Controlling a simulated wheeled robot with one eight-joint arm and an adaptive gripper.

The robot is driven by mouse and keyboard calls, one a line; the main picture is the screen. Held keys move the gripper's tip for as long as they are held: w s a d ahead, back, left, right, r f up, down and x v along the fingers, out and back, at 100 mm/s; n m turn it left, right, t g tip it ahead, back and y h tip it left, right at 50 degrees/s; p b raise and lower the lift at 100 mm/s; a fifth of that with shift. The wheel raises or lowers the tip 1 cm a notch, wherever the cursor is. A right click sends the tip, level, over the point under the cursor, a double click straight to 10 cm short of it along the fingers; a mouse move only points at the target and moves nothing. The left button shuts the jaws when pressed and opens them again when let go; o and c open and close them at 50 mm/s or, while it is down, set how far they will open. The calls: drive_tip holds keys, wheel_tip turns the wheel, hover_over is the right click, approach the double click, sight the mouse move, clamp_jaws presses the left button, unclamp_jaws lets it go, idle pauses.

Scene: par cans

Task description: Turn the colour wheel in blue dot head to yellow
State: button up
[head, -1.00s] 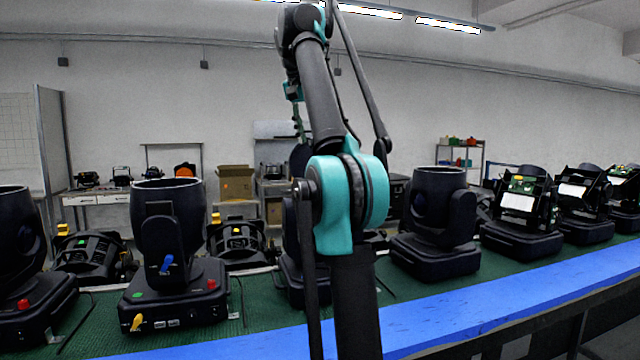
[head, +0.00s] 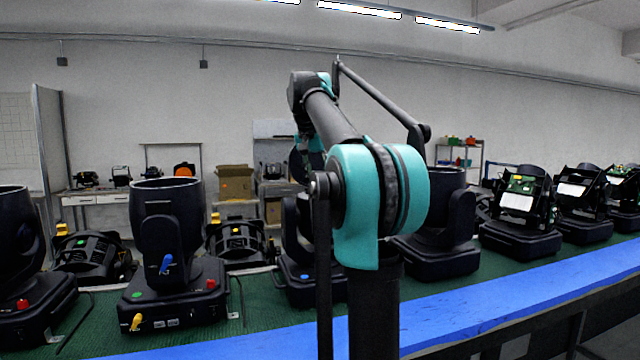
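The blue dot head (head: 297,258) is a black moving head on the green belt, just left of my arm's elbow. A small blue dot (head: 304,277) shows on its base. My arm stands in front and hides its right side and much of its upper part. Its colour wheel cannot be made out. The far part of my arm bends down behind the upper link, above this head, with dark and teal parts showing. My gripper's fingers cannot be seen.
A green dot head (head: 150,240) with blue, yellow and red controls stands to the left; another head (head: 15,260) is at the left edge. More heads (head: 437,235) stand right. A blue strip (head: 480,310) runs along the belt's front edge.

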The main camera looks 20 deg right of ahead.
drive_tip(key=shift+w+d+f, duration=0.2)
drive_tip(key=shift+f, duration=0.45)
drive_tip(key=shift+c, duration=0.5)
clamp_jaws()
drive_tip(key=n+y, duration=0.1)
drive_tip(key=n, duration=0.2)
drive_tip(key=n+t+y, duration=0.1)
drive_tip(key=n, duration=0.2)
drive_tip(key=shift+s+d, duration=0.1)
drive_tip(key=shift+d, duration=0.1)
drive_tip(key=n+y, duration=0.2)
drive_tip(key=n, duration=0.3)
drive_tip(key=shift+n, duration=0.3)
